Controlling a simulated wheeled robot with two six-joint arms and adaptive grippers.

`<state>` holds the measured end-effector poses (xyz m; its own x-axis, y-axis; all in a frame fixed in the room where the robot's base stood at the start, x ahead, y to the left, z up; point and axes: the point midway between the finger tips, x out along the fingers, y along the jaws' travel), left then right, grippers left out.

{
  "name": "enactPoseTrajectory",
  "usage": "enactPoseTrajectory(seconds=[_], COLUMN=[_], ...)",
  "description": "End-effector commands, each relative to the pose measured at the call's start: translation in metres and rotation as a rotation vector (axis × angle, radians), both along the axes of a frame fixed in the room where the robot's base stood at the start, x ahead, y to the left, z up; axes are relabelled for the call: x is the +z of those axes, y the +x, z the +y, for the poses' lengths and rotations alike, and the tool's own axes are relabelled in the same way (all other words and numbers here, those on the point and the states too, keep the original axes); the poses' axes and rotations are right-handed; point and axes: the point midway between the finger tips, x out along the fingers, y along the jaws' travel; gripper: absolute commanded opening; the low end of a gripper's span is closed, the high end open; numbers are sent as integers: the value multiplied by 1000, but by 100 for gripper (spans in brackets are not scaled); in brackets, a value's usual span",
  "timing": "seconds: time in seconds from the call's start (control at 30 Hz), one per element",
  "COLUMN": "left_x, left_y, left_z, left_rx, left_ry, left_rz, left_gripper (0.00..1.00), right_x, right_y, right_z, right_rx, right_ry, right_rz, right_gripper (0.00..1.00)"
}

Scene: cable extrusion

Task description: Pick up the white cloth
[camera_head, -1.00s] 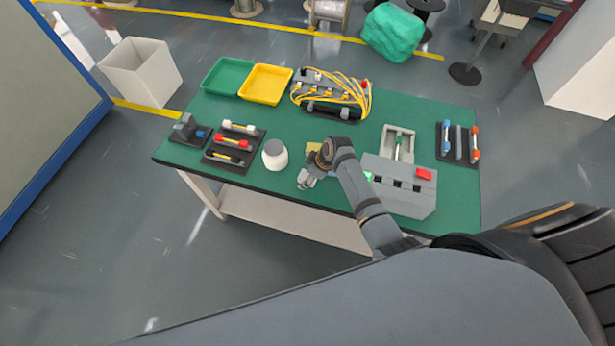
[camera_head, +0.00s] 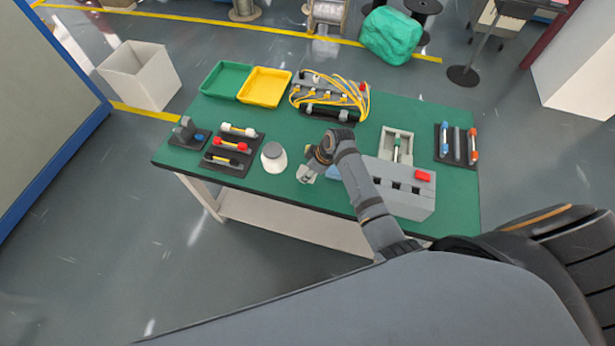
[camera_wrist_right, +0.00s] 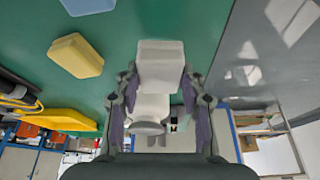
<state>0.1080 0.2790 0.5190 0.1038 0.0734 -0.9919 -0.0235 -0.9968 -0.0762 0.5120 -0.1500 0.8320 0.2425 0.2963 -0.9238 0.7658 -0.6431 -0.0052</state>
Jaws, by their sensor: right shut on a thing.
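The white cloth (camera_wrist_right: 160,66) is a folded, block-like pad in the right wrist view. My right gripper (camera_wrist_right: 160,82) is shut on it, one finger on each side. In the head view my right gripper (camera_head: 307,175) is at the table's front edge, right of the white jar, with a pale bit of the cloth at its tips. Whether the cloth touches the table is hard to tell. A blue cloth (camera_wrist_right: 88,4) and a yellow cloth (camera_wrist_right: 75,57) lie on the green table in the wrist view. My left gripper is not in view.
A white jar with a grey lid (camera_head: 274,157) stands left of my gripper. A grey box with a red button (camera_head: 400,188) stands to the right. Green (camera_head: 226,79) and yellow (camera_head: 265,86) trays and a yellow cable rack (camera_head: 330,97) are behind.

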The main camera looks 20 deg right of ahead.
Motion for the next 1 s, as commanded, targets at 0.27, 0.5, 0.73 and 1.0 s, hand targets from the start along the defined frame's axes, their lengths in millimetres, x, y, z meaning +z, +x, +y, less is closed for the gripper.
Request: enactPoseTrajectory(seconds=[0.27,0.5,0.73,1.0], left_x=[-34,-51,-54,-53], left_y=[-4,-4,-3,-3], left_z=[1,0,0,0], left_rx=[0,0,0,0], left_ry=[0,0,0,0], left_rz=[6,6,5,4], left_gripper=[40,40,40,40], right_x=[59,83,92,92], right_y=[51,85,95,95], right_z=[-54,-89,-99,-99], right_rx=[-3,-2,-1,0], right_ry=[-9,-6,-4,-4], right_rz=[-9,-5,-3,-3], right_gripper=[19,19,19,32])
